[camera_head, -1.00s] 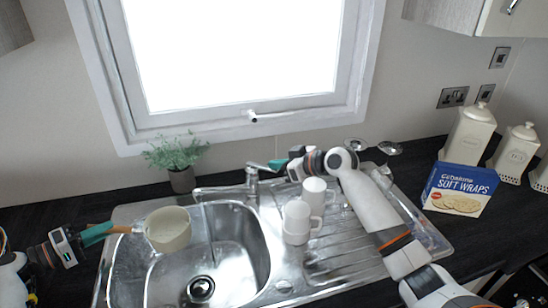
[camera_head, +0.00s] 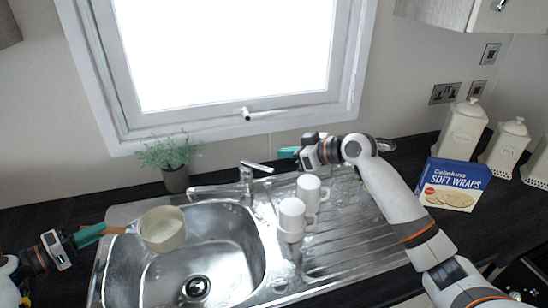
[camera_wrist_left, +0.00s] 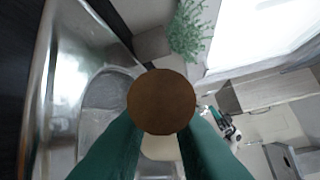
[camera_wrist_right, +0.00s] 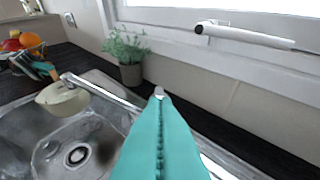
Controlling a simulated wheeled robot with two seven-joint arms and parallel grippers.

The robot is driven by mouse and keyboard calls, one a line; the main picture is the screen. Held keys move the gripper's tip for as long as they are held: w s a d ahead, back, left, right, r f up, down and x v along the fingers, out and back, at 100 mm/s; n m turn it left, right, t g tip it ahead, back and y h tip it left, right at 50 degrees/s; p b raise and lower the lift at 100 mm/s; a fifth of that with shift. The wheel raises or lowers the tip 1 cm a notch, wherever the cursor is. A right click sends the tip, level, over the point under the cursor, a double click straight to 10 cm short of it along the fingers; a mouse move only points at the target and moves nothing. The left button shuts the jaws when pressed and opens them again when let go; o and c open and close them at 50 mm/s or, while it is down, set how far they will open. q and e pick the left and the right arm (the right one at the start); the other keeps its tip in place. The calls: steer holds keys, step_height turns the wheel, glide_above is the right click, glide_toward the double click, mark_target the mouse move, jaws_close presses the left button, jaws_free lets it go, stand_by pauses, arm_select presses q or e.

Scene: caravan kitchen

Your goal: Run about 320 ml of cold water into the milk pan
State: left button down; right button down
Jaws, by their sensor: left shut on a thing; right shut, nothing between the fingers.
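The cream milk pan (camera_head: 163,230) is held over the left part of the sink bowl, looking roughly level. My left gripper (camera_head: 91,236) is shut on its brown wooden handle, whose round end (camera_wrist_left: 161,100) fills the middle of the left wrist view. The chrome tap (camera_head: 246,178) stands behind the bowl, its spout reaching left. In the right wrist view the spout's end appears close above the pan (camera_wrist_right: 62,99). I see no water stream; the pan's contents are unclear. My right gripper (camera_head: 287,153) is shut and empty, just behind and right of the tap lever (camera_head: 257,166), apparently apart from it.
Two white mugs (camera_head: 291,218) stand on the drainer (camera_head: 352,245) right of the sink bowl (camera_head: 222,262). A potted plant (camera_head: 174,178) stands behind the bowl. A soft wraps box (camera_head: 455,187) and cream canisters (camera_head: 462,130) are at the right.

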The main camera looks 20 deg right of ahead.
arm_select(q)
steer(key=shift+d+r, duration=0.1)
steer(key=shift+r, duration=0.25)
arm_select(e)
steer(key=v, duration=0.5)
steer(key=shift+f, duration=0.2)
steer(key=shift+s, duration=0.1)
